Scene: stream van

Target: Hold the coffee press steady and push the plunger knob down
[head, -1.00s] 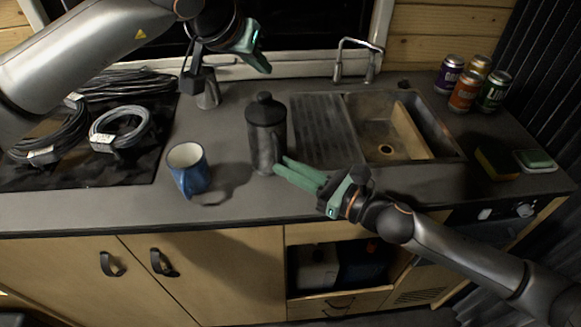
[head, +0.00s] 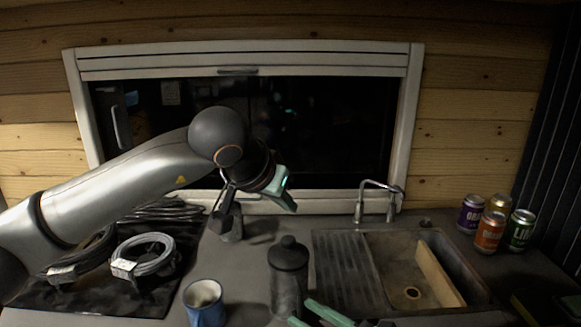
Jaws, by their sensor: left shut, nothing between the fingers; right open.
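The coffee press (head: 288,283), a dark cylinder with a black lid, stands upright on the counter in the lower middle of the head view. Its round plunger knob (head: 288,241) sits low, close on top of the lid. My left gripper (head: 291,206) is shut and empty, higher in the picture than the knob and apart from it. My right gripper (head: 305,312) is open at the bottom edge, its green fingers by the lower right side of the press. The press's base and most of the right gripper are cut off, so contact there cannot be told.
A blue mug (head: 205,312) stands left of the press. The sink (head: 455,262) and its tap (head: 362,200) are to the right, with several cans (head: 489,232) beyond. Coiled cables (head: 145,262) lie at left. A window (head: 330,150) fills the wall behind.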

